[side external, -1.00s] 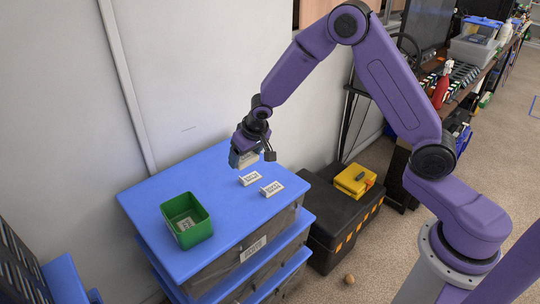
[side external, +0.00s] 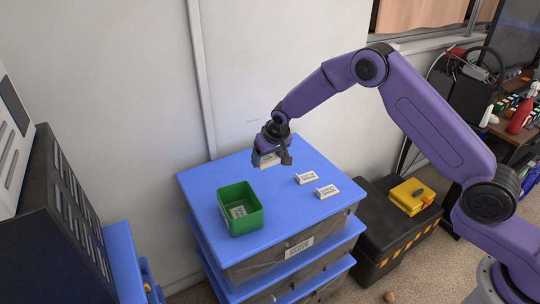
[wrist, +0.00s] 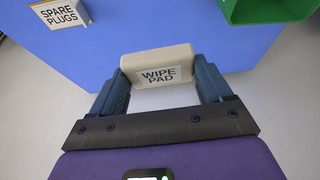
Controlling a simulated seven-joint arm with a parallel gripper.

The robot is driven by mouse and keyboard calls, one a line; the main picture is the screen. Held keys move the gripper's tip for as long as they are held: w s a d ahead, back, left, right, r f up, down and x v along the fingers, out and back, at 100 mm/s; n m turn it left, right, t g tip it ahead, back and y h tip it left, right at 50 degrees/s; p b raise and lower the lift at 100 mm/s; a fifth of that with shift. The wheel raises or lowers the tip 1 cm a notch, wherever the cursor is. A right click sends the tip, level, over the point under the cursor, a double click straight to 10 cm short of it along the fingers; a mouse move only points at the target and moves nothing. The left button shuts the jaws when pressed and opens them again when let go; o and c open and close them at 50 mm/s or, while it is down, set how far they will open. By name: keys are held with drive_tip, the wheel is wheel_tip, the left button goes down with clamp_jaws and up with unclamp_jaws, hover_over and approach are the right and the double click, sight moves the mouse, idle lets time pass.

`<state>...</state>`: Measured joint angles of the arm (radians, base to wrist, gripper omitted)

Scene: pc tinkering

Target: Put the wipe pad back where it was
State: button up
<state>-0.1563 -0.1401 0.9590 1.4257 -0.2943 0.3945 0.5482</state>
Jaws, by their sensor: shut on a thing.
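My gripper (side external: 272,154) is shut on the wipe pad (side external: 266,160), a pale block. It is held in the air over the back part of the blue storage unit top (side external: 222,187), behind and right of the green bin (side external: 240,192). In the wrist view the wipe pad (wrist: 158,57) sits between both fingers of my gripper (wrist: 160,80), its "WIPE PAD" label facing the camera. The green bin (wrist: 270,10) is at the top right there. A printed label (side external: 238,211) shows inside the bin.
Two white label holders, one (side external: 306,178) behind the other (side external: 327,191), stand right of the bin. A "SPARE PLUGS" holder (wrist: 60,14) shows in the wrist view. A wall is close behind; a black case (side external: 372,218) with a yellow box (side external: 411,196) stands at right.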

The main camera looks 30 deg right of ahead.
drive_tip(key=shift+f, duration=0.1)
hover_over(266, 185)
drive_tip(key=s, duration=0.1)
drive_tip(key=shift+s+f, duration=0.2)
drive_tip(key=shift+f, duration=3.7)
drive_tip(key=shift+f, duration=1)
drive_tip(key=o, duration=1.1)
drive_tip(key=shift+o, duration=1.3)
drive_tip(key=v, duration=0.8)
